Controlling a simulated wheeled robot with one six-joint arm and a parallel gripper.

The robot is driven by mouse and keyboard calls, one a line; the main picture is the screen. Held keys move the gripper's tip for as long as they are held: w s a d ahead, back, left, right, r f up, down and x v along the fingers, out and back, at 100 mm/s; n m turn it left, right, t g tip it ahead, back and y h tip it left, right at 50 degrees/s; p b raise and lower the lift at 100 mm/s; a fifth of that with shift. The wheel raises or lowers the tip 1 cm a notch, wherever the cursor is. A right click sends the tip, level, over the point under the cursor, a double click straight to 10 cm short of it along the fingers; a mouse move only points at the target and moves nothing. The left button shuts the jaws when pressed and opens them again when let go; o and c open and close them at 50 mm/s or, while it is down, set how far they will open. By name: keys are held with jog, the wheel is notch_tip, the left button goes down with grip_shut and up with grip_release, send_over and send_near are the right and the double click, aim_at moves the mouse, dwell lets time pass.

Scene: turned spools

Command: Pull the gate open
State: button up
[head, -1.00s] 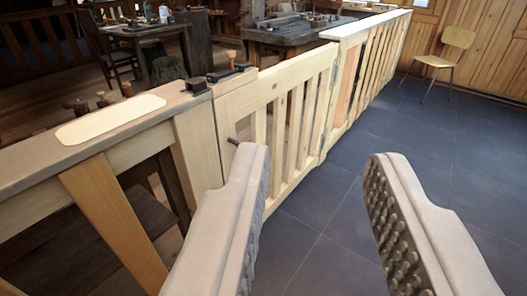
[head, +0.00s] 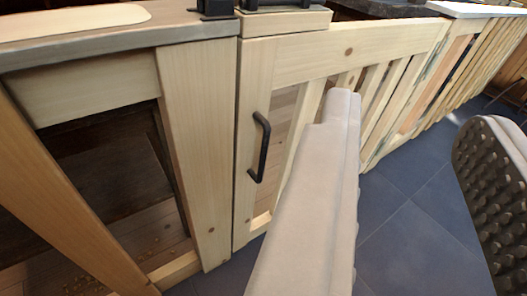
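The gate (head: 348,50) is a pale wooden frame with slats, in the middle of the head view. It stands in line with the fence and looks shut. A black bar handle (head: 260,147) is upright on its left stile. A black latch (head: 280,6) sits on top at the gate's left end, partly cut off by the picture's edge. My gripper (head: 412,125) is open and empty, its two padded fingers wide apart. The left finger is right of the handle, apart from it in the picture, and hides some slats. The right finger is over the floor at the right edge.
A fixed fence section with a grey top rail (head: 120,42) and a thick post (head: 200,140) stands left of the gate. More slatted fence (head: 475,70) runs on to the right. Blue-grey tiled floor (head: 405,225) lies open in front.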

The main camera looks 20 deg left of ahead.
jog(key=w+a+f+n+y, duration=0.25)
jog(key=w+f, duration=0.75)
jog(key=f, duration=0.5)
jog(key=g+y, duration=0.2)
jog(key=y, duration=0.2)
send_near(263, 157)
jog(key=shift+h, duration=0.25)
jog(key=x, duration=1)
jog(key=shift+w+a, duration=0.25)
jog(key=shift+w, duration=0.05)
jog(key=shift+c, duration=0.4)
grip_shut()
